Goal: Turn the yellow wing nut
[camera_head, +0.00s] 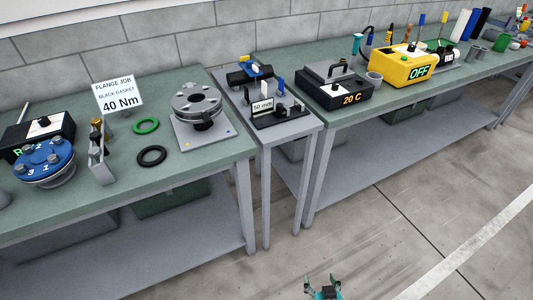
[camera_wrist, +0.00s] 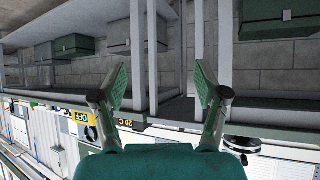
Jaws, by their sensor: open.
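I cannot pick out a yellow wing nut for certain in either view. A tiny yellow spot shows on the grey plate (camera_head: 218,133) under the metal flange (camera_head: 196,102), too small to name. My gripper (camera_head: 322,281) is at the bottom edge of the head view, over the floor and well in front of the benches. In the wrist view, my gripper (camera_wrist: 161,88) has its two green-padded fingers spread wide with nothing between them. The wrist view looks upside down at the bench legs and lower shelves.
The left bench (camera_head: 225,156) holds a blue numbered disc (camera_head: 45,161), green ring (camera_head: 145,126), black ring (camera_head: 152,156) and sign (camera_head: 119,93). A narrow stand (camera_head: 298,127) sits between the benches. The right bench carries a black 20 C box (camera_head: 333,90) and yellow OFF box (camera_head: 402,66). Front floor is clear.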

